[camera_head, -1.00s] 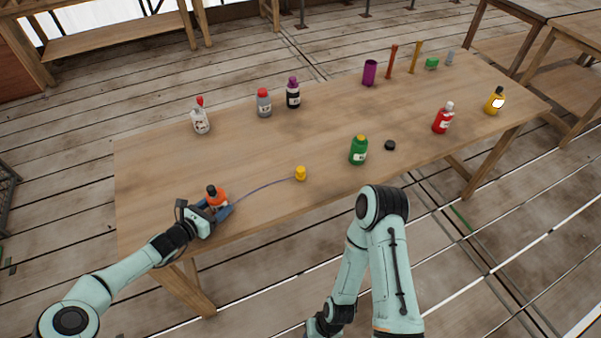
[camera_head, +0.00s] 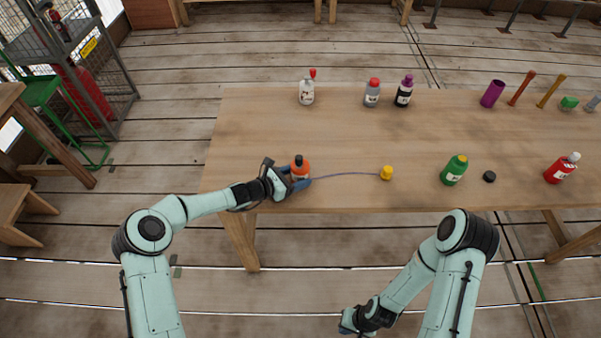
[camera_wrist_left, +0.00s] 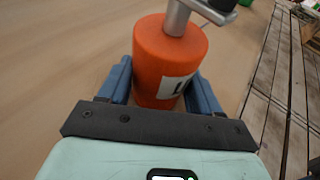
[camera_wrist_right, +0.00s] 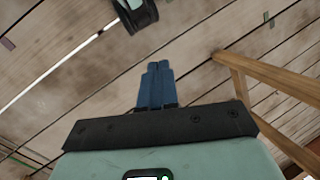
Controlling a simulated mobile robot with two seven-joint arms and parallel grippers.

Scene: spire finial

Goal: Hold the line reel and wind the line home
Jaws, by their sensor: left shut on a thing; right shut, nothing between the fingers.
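The orange line reel (camera_head: 300,168) stands upright near the table's front left, with a metal crank and a dark knob on top. It fills the left wrist view (camera_wrist_left: 168,58), a white label on its side. My left gripper (camera_head: 292,184) is shut around it, one blue finger on each side. A thin bluish line (camera_head: 345,174) runs over the table from the reel to a small yellow weight-like piece (camera_head: 387,173). My right gripper (camera_head: 346,322) hangs low in front of the table, away from the reel. Its fingers are together and empty in the right wrist view (camera_wrist_right: 156,86).
On the wooden table (camera_head: 260,125) stand a green bottle (camera_head: 454,170), a black disc (camera_head: 489,177), a red bottle (camera_head: 562,168), a white bottle (camera_head: 306,93), a grey bottle (camera_head: 372,94) and a purple cup (camera_head: 492,94). The tabletop between the line and the back row is clear.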

